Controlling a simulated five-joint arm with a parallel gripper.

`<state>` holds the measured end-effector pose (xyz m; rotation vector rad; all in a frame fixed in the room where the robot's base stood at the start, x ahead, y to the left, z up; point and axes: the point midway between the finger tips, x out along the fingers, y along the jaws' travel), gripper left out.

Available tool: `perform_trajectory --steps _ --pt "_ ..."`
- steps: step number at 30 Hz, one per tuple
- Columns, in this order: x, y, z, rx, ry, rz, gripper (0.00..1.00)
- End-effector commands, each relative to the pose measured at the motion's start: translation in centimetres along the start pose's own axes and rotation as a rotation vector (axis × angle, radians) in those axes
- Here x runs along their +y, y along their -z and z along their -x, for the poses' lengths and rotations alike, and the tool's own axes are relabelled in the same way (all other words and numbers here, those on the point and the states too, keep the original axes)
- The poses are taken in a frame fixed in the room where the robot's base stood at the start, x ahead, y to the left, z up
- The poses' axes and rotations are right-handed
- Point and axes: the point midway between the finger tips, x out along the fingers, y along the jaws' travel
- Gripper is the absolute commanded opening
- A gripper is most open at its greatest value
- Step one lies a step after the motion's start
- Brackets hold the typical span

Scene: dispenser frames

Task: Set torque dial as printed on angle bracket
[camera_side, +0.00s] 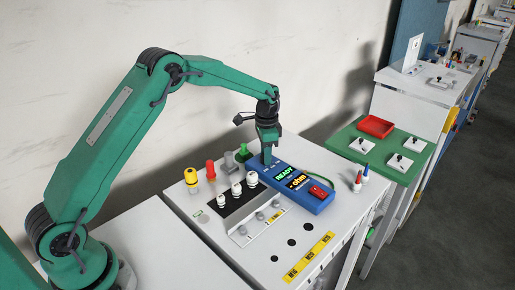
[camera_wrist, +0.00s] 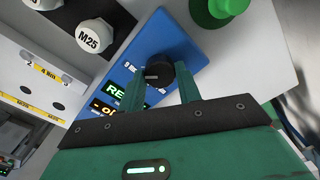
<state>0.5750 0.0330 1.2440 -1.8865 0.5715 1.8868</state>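The blue dispenser unit (camera_side: 312,199) lies on the white table with a lit READY display (camera_side: 286,172) and a second lit line below it. In the wrist view, a round black dial (camera_wrist: 160,73) stands on the blue face (camera_wrist: 150,45), with partly hidden markings beside it. My gripper (camera_wrist: 160,82) is over the dial, with one green finger on each side of it. I cannot tell whether both fingers touch it. In the side view my gripper (camera_side: 267,148) hides the dial at the unit's far end.
White-capped pegs (camera_side: 236,188), one reading M25 (camera_wrist: 90,36), and yellow, red and green knobs (camera_side: 243,151) stand close to the unit. A red switch (camera_side: 319,191) is at its near end. A green table with a red tray (camera_side: 375,126) stands to the right.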

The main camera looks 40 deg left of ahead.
Motion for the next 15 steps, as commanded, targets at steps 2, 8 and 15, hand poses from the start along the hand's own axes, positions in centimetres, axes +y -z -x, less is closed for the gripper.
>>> perform_trajectory --steps 2,8,15 --pt "-0.01 0.0 0.02 0.0 0.0 0.0 0.11" --pt "-0.01 0.0 0.03 0.0 0.0 0.01 0.11" --pt "-0.02 0.02 0.05 0.0 0.0 0.077 0.11"
